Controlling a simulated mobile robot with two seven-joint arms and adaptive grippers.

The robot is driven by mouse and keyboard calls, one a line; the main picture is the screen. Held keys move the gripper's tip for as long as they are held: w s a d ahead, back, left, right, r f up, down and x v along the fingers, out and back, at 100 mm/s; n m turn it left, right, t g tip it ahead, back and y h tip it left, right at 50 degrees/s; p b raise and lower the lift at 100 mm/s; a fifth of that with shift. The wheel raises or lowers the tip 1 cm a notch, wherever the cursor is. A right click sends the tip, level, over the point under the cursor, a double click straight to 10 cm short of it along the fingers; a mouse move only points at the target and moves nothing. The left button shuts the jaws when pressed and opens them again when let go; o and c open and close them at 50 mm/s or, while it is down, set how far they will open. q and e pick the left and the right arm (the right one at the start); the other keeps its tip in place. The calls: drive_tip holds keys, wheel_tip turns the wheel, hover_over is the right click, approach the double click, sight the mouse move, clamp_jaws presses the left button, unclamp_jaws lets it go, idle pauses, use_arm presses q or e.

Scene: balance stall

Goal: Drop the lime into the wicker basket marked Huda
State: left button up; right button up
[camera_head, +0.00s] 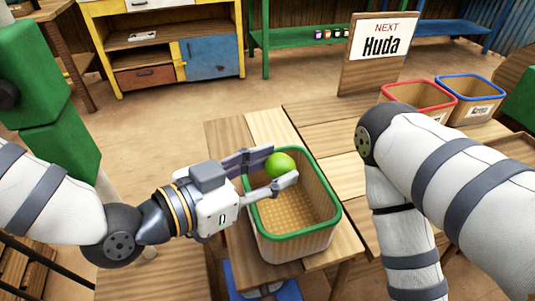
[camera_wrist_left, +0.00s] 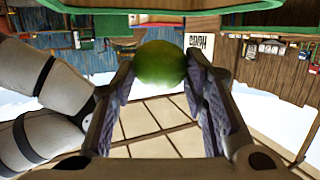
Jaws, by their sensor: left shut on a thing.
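The lime (camera_head: 280,165) is round and bright green. My left gripper (camera_head: 279,168) is shut on it and holds it over the far left part of the green-rimmed wicker basket (camera_head: 325,240). In the left wrist view the lime (camera_wrist_left: 161,63) sits between the two fingertips. The basket stands on the wooden table, and the part of its floor that I see is bare. Its front label is not visible, so I cannot read a name on it. My right arm (camera_head: 430,170) comes in at the right, but its gripper is not in view.
A sign (camera_head: 378,50) reading "NEXT Huda" stands at the back of the table. A red-rimmed basket (camera_head: 418,97) and a blue-rimmed basket (camera_head: 470,98) with a label stand at the far right. The planks between the sign and green-rimmed basket are clear.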

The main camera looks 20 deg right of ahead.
use_arm(q)
drive_tip(key=o, duration=1.2)
drive_tip(key=shift+r, duration=0.1)
drive_tip(key=v, duration=0.7)
drive_tip(key=shift+s+a, duration=0.15)
drive_tip(key=shift+a, duration=0.15)
